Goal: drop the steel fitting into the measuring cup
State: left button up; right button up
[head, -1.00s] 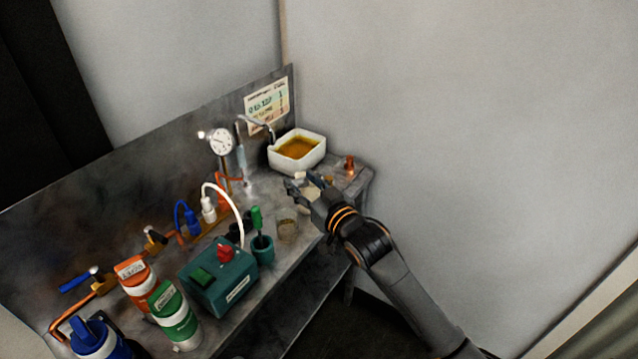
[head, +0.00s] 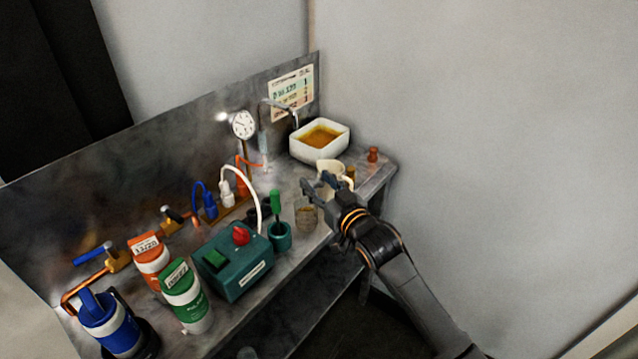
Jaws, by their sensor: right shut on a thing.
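My right gripper (head: 318,186) is above the right part of the bench, its fingers pointing left. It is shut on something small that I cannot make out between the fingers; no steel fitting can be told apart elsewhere. A small see-through, brownish cup (head: 307,215), which looks like the measuring cup, stands upright on the bench just below and left of the fingertips in the picture. A cream mug (head: 334,169) stands behind the gripper, partly hidden by it. My left gripper is not in view.
A white basin (head: 318,142) with amber liquid is at the back right. A teal pot (head: 280,237) with a green-handled tool stands left of the cup, beside a teal box (head: 233,262). A copper-coloured piece (head: 373,154) is near the right edge. Bottles crowd the left front.

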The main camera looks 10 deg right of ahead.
jog(key=shift+r, duration=0.1)
jog(key=o, duration=1.4)
jog(key=shift+s, duration=0.15)
jog(key=v, duration=1.2)
